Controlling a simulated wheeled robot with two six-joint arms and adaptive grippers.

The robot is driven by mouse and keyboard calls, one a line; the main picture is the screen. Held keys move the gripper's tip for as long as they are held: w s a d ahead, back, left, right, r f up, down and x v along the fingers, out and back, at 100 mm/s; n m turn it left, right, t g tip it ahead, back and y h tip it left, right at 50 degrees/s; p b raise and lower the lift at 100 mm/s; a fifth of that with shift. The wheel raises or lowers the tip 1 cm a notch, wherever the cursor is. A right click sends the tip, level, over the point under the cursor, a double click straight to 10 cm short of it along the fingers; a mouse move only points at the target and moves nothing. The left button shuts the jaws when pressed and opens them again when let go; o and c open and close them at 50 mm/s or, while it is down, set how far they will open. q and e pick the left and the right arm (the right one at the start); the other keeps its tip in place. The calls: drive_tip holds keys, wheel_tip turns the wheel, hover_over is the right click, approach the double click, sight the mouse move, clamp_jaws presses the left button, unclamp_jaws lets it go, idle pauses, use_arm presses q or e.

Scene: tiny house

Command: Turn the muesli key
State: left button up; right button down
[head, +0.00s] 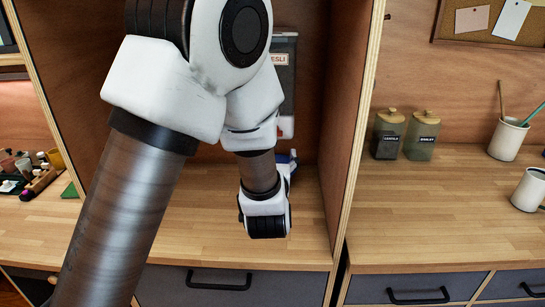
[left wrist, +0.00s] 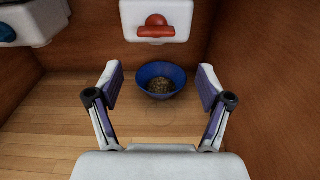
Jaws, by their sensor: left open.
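The muesli dispenser (head: 284,80), grey with a white lower part and a label of which "ESLI" shows, hangs on the back wall of the wooden alcove. My left arm hides much of it in the head view. In the left wrist view its white base (left wrist: 155,12) has a red key (left wrist: 155,28), straight ahead. A blue bowl (left wrist: 150,93) with brown grains stands below the key. My left gripper (left wrist: 161,88) is open, its fingers apart, with the bowl visible between them and the key beyond. Nothing is between its fingers. My right gripper is out of view.
A second white dispenser (left wrist: 38,18) with a blue key (left wrist: 8,31) is at the left. Wooden walls bound the alcove; the right wall (left wrist: 260,80) is close. Two jars (head: 388,135) and mugs (head: 507,139) stand on the right counter. The alcove's front counter (head: 215,235) is clear.

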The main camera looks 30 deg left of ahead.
use_arm(q)
drive_tip(key=r+p+x, duration=0.1)
drive_tip(key=p+x, duration=0.3)
drive_tip(key=x, duration=0.3)
drive_tip(key=shift+w+a+r+n, duration=0.25)
drive_tip(key=shift+a+r+n, duration=0.1)
drive_tip(key=shift+a, duration=0.1)
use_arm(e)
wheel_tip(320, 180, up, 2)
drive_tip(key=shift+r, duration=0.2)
use_arm(q)
drive_tip(key=shift+y, duration=0.3)
drive_tip(key=c, duration=1.2)
